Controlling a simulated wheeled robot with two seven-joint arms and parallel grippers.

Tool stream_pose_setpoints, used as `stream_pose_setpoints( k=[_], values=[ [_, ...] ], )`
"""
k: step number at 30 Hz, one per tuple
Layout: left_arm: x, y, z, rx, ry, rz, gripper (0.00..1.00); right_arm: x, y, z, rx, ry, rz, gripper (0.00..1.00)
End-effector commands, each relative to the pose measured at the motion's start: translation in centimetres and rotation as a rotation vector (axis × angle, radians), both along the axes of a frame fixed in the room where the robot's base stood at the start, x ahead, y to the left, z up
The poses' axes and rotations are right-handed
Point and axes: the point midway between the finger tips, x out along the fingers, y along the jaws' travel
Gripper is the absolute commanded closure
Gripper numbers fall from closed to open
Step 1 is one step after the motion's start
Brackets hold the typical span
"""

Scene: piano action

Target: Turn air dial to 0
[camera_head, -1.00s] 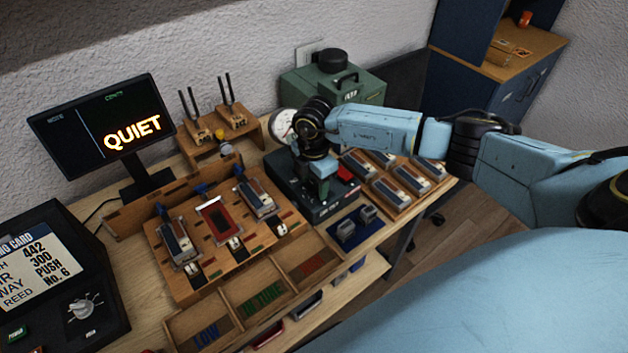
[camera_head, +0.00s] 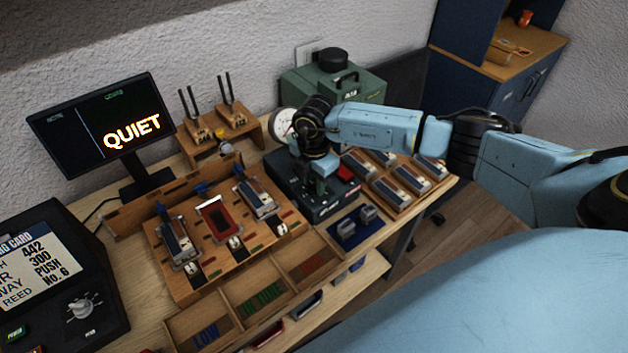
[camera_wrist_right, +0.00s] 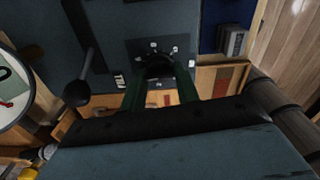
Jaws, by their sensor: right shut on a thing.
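The air dial (camera_wrist_right: 157,66) is a small black round knob with white marks around it, on a dark panel in the right wrist view. Which mark it points to cannot be told. My right gripper (camera_wrist_right: 160,82) has its two green fingers on either side of the dial and is shut on it. In the head view, my right gripper (camera_head: 318,184) points down onto the dark box (camera_head: 287,184); the dial is hidden there by the gripper. My left gripper is not in view.
A round white gauge (camera_head: 282,123) stands behind my right wrist. A ball-ended lever (camera_wrist_right: 77,92) is beside the dial. A red part (camera_head: 345,173) and wooden racks of blocks (camera_head: 388,190) are to the right. A monitor (camera_head: 105,125) reads QUIET.

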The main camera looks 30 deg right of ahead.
Motion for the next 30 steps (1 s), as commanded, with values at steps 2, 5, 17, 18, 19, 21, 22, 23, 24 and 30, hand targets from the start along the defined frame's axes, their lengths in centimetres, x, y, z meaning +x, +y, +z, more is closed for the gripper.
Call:
stream_pose_setpoints(
  k=[2, 5, 17, 18, 19, 21, 22, 23, 24, 30],
  values=[
    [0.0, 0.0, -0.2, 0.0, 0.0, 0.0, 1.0, 0.0, -0.1, 0.0, -0.001, -0.001, 0.057, 0.92],
    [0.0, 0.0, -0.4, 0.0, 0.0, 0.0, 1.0, 0.1, -0.1, 0.0, -0.001, -0.001, 0.144, 0.92],
    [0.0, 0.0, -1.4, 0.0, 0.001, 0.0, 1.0, 0.1, 0.0, 0.0, 0.0, -0.002, 0.523, 0.92],
    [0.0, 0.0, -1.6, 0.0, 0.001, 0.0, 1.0, 0.1, 0.0, 0.0, 0.0, -0.002, 0.561, 0.92],
    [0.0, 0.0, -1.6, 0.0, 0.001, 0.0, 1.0, 0.1, 0.0, 0.0, 0.0, -0.003, 0.59, 0.92],
    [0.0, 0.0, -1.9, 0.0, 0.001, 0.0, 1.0, 0.1, 0.0, 0.0, -0.001, -0.003, 0.657, 0.92],
    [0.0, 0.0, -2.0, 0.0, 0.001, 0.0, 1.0, 0.1, 0.0, 0.0, -0.001, -0.003, 0.685, 0.92],
    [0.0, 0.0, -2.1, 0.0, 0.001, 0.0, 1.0, 0.1, 0.0, 0.0, 0.0, -0.003, 0.714, 0.92],
    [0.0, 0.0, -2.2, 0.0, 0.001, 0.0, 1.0, 0.1, 0.0, 0.0, 0.0, -0.002, 0.751, 0.92],
    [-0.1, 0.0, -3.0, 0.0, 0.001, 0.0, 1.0, 0.1, -0.1, 0.0, -0.001, -0.001, 0.942, 0.92]
  ],
)
